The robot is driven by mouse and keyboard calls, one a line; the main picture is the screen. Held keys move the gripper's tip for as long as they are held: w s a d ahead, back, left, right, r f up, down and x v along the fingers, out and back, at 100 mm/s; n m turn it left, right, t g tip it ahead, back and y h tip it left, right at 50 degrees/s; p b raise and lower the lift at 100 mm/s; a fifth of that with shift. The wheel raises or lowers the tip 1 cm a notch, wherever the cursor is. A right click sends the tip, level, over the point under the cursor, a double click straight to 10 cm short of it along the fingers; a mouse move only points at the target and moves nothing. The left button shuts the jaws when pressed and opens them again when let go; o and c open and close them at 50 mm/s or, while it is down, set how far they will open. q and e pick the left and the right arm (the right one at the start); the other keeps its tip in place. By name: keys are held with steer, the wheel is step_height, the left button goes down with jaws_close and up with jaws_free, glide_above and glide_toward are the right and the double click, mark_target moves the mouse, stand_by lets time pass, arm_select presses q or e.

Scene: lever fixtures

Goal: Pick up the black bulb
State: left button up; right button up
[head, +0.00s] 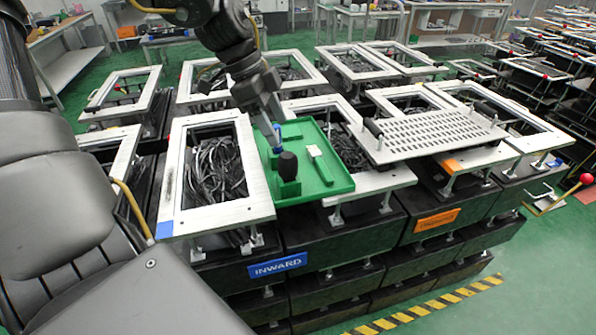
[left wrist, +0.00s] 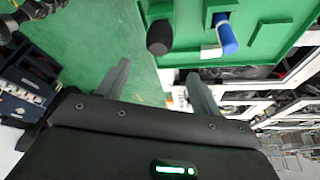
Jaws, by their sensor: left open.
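The black bulb (head: 288,165) stands in the green tray (head: 335,183), towards its front left. It is a dark rounded knob. In the left wrist view the black bulb (left wrist: 159,38) shows near the top, beyond the fingertips, with a blue cylinder (left wrist: 228,36) to its right. My left gripper (head: 268,120) is above and behind the bulb in the head view. In the left wrist view its two fingers (left wrist: 160,82) are apart with nothing between them, and they do not touch the bulb. My right gripper is not in view.
Metal frames holding black cables (head: 171,190) surround the tray. A slotted metal plate (head: 430,133) with black handles lies to the right. A blue "INWARD" label (head: 278,266) is below.

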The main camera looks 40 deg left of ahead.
mark_target(282, 155)
arm_select(q)
steer(key=f, duration=0.5)
steer(key=shift+w+d, duration=0.25)
steer(key=shift+s+a+f, duration=0.1)
steer(key=shift+a+f, duration=0.05)
steer(key=shift+s+f+p, duration=0.1)
steer(key=shift+f+p, duration=0.1)
steer(key=shift+p, duration=0.15)
steer(key=x, duration=0.3)
steer(key=shift+d+f+p, duration=0.25)
steer(key=shift+d+p, duration=0.15)
steer(key=shift+d+f, duration=0.1)
steer(key=shift+f, duration=0.45)
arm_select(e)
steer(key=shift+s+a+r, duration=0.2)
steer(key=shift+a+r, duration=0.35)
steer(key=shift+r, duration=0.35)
arm_select(q)
steer(key=shift+c, duration=0.4)
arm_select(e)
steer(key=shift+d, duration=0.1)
